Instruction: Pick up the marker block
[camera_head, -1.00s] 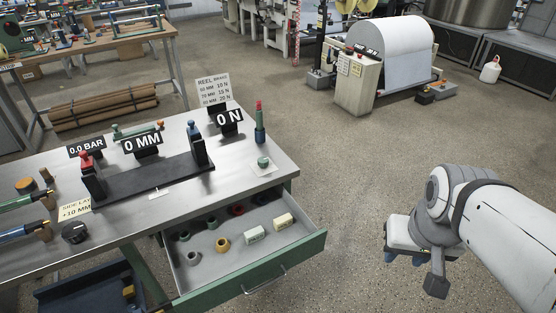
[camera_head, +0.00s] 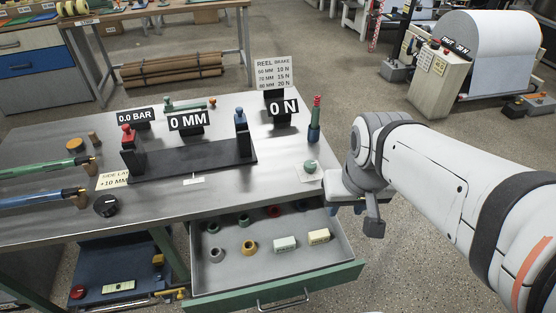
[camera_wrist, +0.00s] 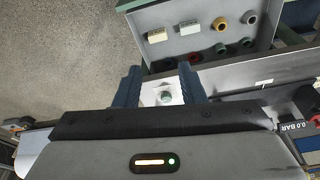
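I cannot tell for sure which thing is the marker block. Two small blocks lie in the open drawer: a pale green one (camera_head: 285,244) and a cream one (camera_head: 318,236); the cream one also shows in the wrist view (camera_wrist: 157,36). A small green rounded piece (camera_head: 310,167) sits on a white square at the table's right corner. My gripper (camera_wrist: 162,90) is open and empty in the wrist view, with the green piece (camera_wrist: 166,97) visible between its dark fingers. In the head view its fingertips are mostly hidden.
The drawer (camera_head: 355,270) also holds several coloured rings. A black base (camera_head: 190,163) with a red-topped and a blue-topped clamp stands mid-table. Open floor lies right of the table.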

